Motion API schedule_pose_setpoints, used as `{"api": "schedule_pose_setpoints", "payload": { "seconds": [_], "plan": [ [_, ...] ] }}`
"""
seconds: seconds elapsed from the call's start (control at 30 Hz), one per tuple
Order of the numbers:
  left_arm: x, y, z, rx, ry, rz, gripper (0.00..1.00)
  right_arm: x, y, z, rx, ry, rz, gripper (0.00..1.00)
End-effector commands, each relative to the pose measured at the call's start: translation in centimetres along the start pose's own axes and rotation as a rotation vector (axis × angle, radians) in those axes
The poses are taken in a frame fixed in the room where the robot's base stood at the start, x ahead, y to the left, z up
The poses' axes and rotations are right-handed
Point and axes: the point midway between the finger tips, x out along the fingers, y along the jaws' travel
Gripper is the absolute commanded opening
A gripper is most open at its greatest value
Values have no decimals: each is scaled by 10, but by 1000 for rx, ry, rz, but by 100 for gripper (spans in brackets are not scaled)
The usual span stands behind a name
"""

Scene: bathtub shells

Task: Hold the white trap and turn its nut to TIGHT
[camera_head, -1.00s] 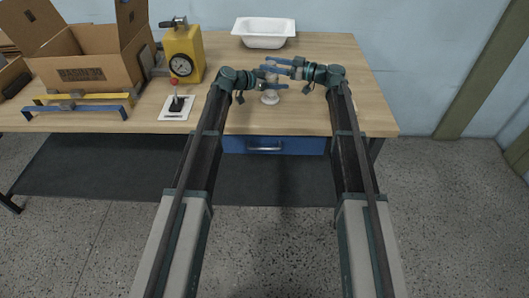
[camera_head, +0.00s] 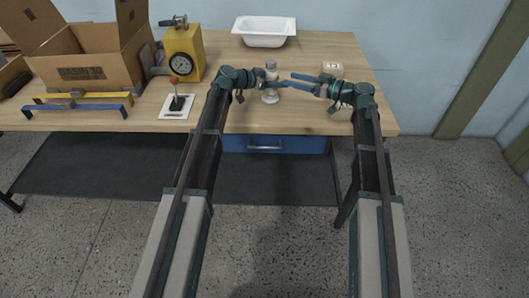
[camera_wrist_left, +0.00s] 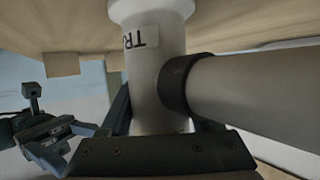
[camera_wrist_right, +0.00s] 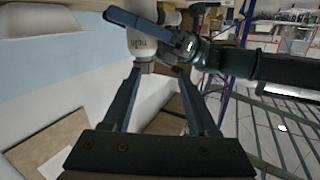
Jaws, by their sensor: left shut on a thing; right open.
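The white trap (camera_head: 270,75) stands upright on the workbench on a round base, with a grey nut-like top. My left gripper (camera_head: 264,86) is shut on the trap's body from the left. The left wrist view shows the white body (camera_wrist_left: 158,75) close up, with a partly hidden label, a dark ring and a side pipe (camera_wrist_left: 260,90). My right gripper (camera_head: 290,80) is open and empty, just right of the trap and apart from it. In the right wrist view the trap (camera_wrist_right: 143,45) is beyond the open fingers (camera_wrist_right: 155,75); its label is too small to read.
A small pale box (camera_head: 332,71) stands behind my right gripper. A white basin (camera_head: 264,41) is at the back. A yellow gauge unit (camera_head: 184,55), a red-knobbed lever on a plate (camera_head: 176,105) and a cardboard box (camera_head: 85,75) are left. The bench's front right is clear.

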Motion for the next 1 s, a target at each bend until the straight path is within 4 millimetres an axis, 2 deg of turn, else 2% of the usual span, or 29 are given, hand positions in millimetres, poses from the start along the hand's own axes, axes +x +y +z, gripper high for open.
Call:
{"api": "schedule_pose_setpoints", "payload": {
  "seconds": [0.03, 0.5, 1.0],
  "plan": [
    [0, 0, 0, 0, 0, 0, 0, 3, -10, 6, 21, -23, -7, 59],
    [0, 0, 0, 0, 0, 0, 0, 26, -78, 59, 200, -265, -49, 59],
    [0, 0, 0, 0, 0, 0, 0, 26, -151, 120, 314, -570, -59, 59]
  ]
}}
